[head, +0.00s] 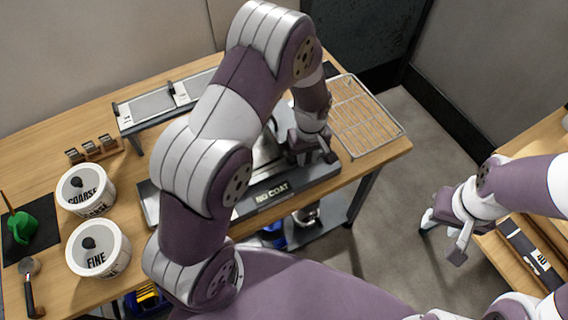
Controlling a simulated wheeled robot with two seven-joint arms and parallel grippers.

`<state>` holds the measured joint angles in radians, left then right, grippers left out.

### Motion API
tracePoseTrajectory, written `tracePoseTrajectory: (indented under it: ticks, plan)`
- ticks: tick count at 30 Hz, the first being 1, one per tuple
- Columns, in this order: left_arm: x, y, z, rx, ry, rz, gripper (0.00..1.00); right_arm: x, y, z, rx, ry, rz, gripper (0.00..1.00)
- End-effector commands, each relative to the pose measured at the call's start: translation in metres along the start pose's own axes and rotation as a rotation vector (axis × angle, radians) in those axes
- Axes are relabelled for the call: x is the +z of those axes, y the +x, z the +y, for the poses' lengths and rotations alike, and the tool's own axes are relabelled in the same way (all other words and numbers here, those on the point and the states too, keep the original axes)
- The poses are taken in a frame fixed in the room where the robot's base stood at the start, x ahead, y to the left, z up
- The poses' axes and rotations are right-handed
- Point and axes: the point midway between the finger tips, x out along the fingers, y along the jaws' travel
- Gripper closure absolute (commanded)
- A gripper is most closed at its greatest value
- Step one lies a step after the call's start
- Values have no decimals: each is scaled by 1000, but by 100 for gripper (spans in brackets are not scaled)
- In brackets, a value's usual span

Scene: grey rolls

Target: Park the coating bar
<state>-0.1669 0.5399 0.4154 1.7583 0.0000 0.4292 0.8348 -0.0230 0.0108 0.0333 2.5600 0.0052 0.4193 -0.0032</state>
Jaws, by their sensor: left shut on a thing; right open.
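My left gripper (314,150) is shut over the right part of a flat coating bed (322,178) whose dark front edge reads NO COAT. What it holds, apparently the coating bar, is hidden by the fingers and my arm, so I cannot tell whether it touches the bed. My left arm also covers the bed's middle. My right gripper (442,238) is open and empty, over the floor gap between the table and the right-hand bench.
Tubs marked COARSE (84,190) and FINE (98,248) stand at the left of the table (40,180). A wire rack (362,115) lies at the right end. A low stand (152,104) is at the back. A dark item marked 40 (530,252) lies on the right-hand bench.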

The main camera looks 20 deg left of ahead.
Motion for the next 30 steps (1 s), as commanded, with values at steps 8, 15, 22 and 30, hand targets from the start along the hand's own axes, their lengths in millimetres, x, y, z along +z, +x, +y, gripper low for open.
tracePoseTrajectory:
  ticks: [8, 15, 22, 30]
  plan:
    - [-8, -2, 34, 5, 2, 4, 100, 0, 2, 0, 0, 0, 0, 54]
    - [-9, -3, 39, 7, 0, 6, 100, 0, 2, 0, 0, 0, 0, 54]
    - [-10, -3, 40, 9, 0, 7, 60, 0, 2, 0, 0, 0, 0, 54]
    - [-8, -2, 38, 4, 0, 3, 52, 0, 2, 0, 0, 0, 0, 54]
